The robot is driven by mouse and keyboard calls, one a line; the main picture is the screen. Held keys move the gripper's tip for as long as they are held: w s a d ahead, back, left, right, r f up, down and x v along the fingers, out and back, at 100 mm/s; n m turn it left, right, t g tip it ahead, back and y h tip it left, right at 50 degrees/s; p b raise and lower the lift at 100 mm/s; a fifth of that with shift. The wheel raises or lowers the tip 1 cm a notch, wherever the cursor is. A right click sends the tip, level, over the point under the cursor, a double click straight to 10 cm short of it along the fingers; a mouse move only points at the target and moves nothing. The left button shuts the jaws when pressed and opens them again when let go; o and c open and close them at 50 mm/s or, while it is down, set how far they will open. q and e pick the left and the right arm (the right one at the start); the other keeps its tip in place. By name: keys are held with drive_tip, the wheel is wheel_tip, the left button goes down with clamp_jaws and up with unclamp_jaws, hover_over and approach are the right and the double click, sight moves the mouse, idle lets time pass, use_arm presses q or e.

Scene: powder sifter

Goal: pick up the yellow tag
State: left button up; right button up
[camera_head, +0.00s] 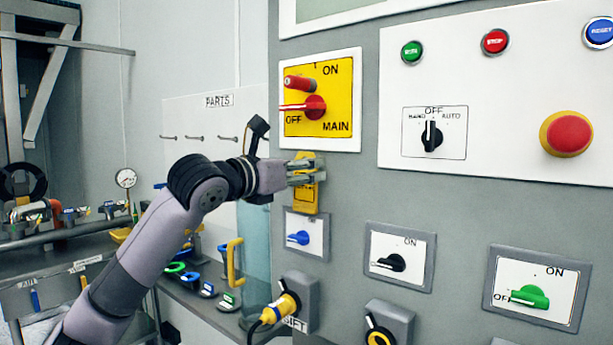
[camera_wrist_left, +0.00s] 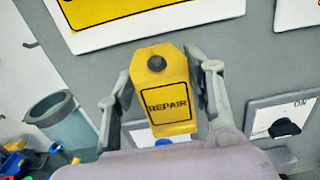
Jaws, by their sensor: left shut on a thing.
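The yellow tag (camera_head: 304,197) is at the grey panel, below the yellow main switch plate (camera_head: 335,80). In the left wrist view the tag (camera_wrist_left: 162,95) reads REPAIR and has a dark round spot near its top. My left gripper (camera_head: 305,172) is shut on the tag, with one finger at each side of it in the left wrist view. The fingers cover part of the tag in the head view. Whether the tag touches the panel cannot be told. My right gripper is not in view.
A blue switch (camera_head: 299,238) sits just below the tag, with a black switch (camera_head: 390,263) and a green switch (camera_head: 525,296) to its right. A yellow plug (camera_head: 281,307) is lower down. A bench with several small items stands at left.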

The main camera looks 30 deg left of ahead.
use_arm(q)
drive_tip(key=s+a+b, duration=0.1)
drive_tip(key=s+b, duration=0.5)
drive_tip(key=s, duration=1)
drive_tip(key=shift+s+a, duration=0.15)
drive_tip(key=shift+s, duration=0.05)
